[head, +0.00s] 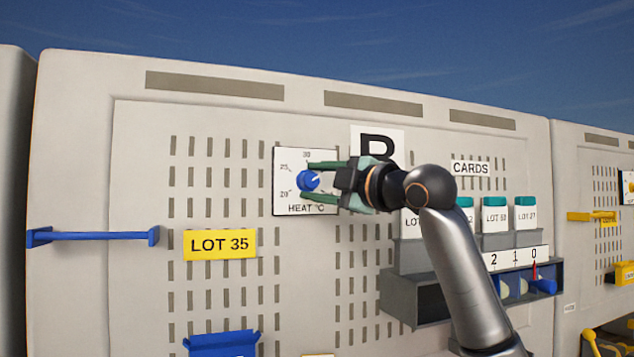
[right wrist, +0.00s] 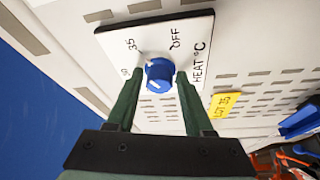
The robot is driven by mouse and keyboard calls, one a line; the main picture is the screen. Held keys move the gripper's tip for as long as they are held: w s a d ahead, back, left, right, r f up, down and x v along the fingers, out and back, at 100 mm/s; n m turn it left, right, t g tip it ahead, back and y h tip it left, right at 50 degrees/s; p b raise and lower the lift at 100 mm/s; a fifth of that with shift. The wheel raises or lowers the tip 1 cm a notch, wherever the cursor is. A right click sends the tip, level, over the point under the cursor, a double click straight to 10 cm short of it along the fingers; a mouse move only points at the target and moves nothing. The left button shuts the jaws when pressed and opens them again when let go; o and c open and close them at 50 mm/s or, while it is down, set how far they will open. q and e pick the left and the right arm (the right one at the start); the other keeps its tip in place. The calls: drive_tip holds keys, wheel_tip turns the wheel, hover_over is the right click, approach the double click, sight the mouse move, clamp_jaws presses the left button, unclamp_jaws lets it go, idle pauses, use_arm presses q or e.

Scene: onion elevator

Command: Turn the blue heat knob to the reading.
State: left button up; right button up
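The knob also shows in the right wrist view (right wrist: 159,73), on the plate with 35 and OFF (right wrist: 188,50). My right gripper (head: 318,181) has its green fingers on either side of the knob, close against it. In the right wrist view the fingertips (right wrist: 160,80) flank it. The gripper covers the dial's right part in the head view. My left gripper is not in view.
A yellow LOT 35 label (head: 220,245) and a blue bar handle (head: 95,236) are on the panel left of and below the dial. A grey rack (head: 400,296) with teal-topped LOT containers (head: 495,216) stands to the right. The panel around the dial is slotted.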

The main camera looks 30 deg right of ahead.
drive_tip(key=shift+o, duration=1.1)
drive_tip(key=shift+s, duration=0.1)
drive_tip(key=shift+s+f, duration=0.1)
drive_tip(key=shift+s, duration=0.25)
drive_tip(key=s+d+f+b, duration=0.1)
drive_tip(key=s+b, duration=0.2)
drive_tip(key=s, duration=0.8)
drive_tip(key=shift+s+d+b, duration=0.2)
drive_tip(key=shift+d+b, duration=0.1)
drive_tip(key=shift+d, duration=0.1)
